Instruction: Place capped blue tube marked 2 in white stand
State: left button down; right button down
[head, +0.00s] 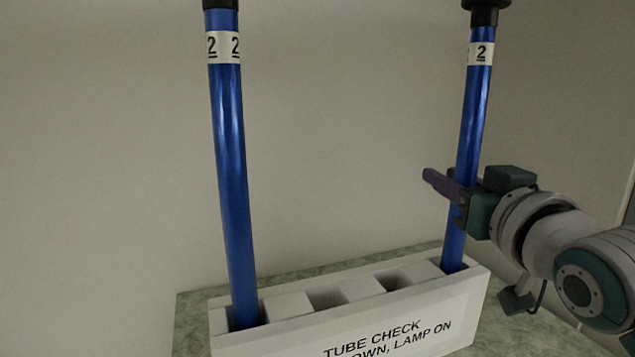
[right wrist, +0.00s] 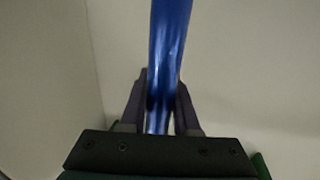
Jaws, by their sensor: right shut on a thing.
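A blue tube marked 2 (head: 468,140) with a black cap on top stands near upright at the right end of the white stand (head: 235,344), its lower end in the right-end slot. My right gripper (head: 452,186) is shut on this tube at its lower half; the tube also shows between the fingers in the right wrist view (right wrist: 167,60). A second blue tube marked 2 (head: 233,180), also with a black cap, stands in the left-end slot of the stand. The tubes' bottom ends are hidden inside the stand. My left gripper is not in view.
The stand's slots between the two tubes look empty. Its front label reads "TUBE CHECK" and part of a line ending "OWN, LAMP ON". The stand is on a green mottled surface (head: 192,322) against a plain wall.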

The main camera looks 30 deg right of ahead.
jog(key=shift+w+f, duration=0.15)
jog(key=shift+w, duration=0.05)
jog(key=shift+f, duration=0.2)
jog(key=c, duration=0.6)
grip_release()
jog(key=shift+c, duration=0.2)
